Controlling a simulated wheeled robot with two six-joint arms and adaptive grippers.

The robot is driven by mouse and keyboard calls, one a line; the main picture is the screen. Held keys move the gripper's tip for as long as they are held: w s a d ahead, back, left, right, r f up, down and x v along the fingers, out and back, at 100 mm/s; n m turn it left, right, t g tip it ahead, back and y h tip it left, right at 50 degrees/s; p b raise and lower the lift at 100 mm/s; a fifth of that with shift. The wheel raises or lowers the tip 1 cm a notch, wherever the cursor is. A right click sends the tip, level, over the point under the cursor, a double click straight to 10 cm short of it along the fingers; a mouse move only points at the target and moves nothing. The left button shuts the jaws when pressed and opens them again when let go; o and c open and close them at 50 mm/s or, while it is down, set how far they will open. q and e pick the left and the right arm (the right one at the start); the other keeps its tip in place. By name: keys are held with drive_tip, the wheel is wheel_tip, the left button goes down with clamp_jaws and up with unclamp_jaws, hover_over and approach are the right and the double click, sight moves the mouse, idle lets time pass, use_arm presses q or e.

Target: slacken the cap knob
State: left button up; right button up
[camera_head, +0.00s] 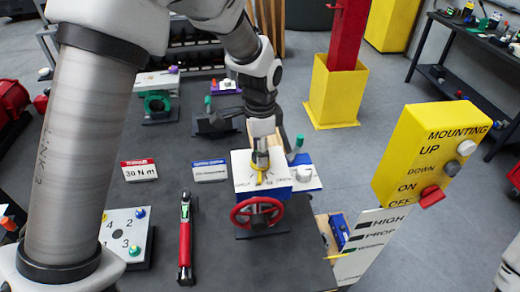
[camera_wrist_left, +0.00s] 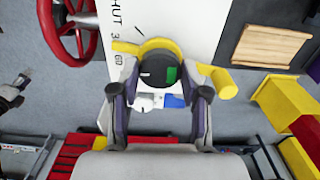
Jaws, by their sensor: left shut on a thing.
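The valve actuator is a white-topped blue box (camera_head: 280,187) with a red handwheel (camera_head: 257,212) on its front side; the wheel also shows in the left wrist view (camera_wrist_left: 66,30). In the head view the fingers hide most of the knob. A dark, jointed thing at the left wrist view's left edge may be my right gripper; its jaws are unclear.
A red torque wrench (camera_head: 185,240) and a numbered plate (camera_head: 124,231) lie to the left. Cards (camera_head: 138,170) stand behind them. A red post in a yellow base (camera_head: 337,95) rises behind.

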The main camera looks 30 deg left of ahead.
use_arm(q)
drive_tip(key=shift+s+f, duration=0.1)
drive_tip(key=shift+f, duration=0.05)
drive_tip(key=n, duration=0.3)
drive_tip(key=shift+n, duration=0.3)
drive_tip(key=n, duration=0.4)
drive_tip(key=shift+n, duration=0.3)
drive_tip(key=n, duration=0.4)
drive_tip(key=shift+n, duration=2)
drive_tip(key=o, duration=1.1)
drive_tip(key=shift+o, duration=0.2)
